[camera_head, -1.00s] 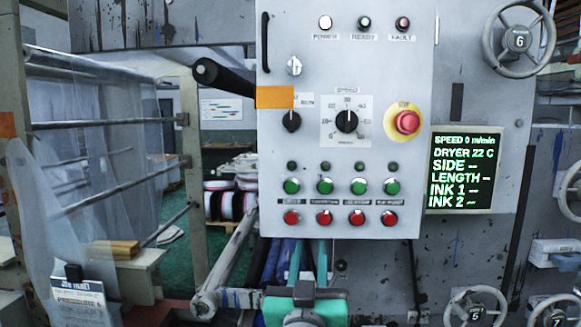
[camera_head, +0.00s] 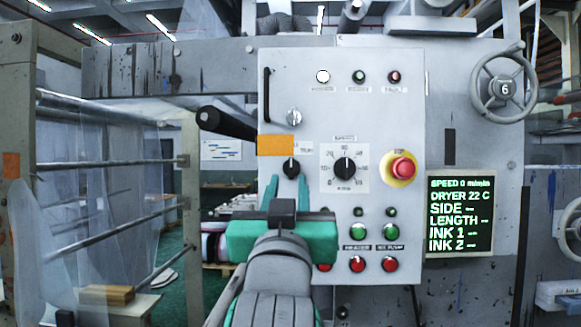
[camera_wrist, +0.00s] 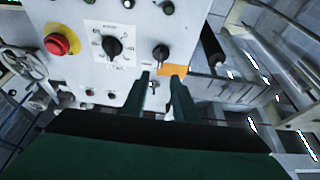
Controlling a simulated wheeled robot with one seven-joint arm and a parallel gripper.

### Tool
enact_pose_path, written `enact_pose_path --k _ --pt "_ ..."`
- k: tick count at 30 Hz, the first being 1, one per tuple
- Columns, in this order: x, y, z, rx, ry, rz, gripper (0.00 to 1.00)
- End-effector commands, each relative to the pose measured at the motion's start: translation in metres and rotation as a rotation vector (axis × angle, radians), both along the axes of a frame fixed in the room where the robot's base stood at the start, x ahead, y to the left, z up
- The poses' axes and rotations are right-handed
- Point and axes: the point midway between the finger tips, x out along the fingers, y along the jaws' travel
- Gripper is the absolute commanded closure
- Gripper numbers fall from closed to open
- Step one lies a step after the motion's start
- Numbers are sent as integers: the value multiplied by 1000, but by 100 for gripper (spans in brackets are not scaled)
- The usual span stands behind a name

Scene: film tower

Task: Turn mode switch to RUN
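The control panel (camera_head: 375,115) faces me, grey and upright. A small black rotary knob (camera_head: 291,167) sits on its left side, below an orange tag (camera_head: 275,146) that partly covers the knob's label; I take it as the mode switch. Its marked positions are not readable. It also shows in the wrist view (camera_wrist: 160,53), which sees the panel upside down. My gripper (camera_head: 287,186) has its two teal fingers apart, empty, pointing up just below the knob in the head view. In the wrist view the fingers (camera_wrist: 160,76) appear near the knob, with no contact visible.
A larger speed dial (camera_head: 344,169) and a red emergency stop button (camera_head: 403,167) are to the right. A black handle (camera_head: 225,123) juts out on the left. Green and red buttons lie below, some hidden by my gripper. The display (camera_head: 460,213) reads speed 0.

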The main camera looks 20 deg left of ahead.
Motion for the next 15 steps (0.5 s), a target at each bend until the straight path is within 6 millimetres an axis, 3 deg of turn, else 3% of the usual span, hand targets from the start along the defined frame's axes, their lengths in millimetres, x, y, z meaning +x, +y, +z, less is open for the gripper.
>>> enact_pose_path --k 9,15 --pt "51 14 21 -1 2 0 73" --pt "71 20 30 0 1 -1 73"
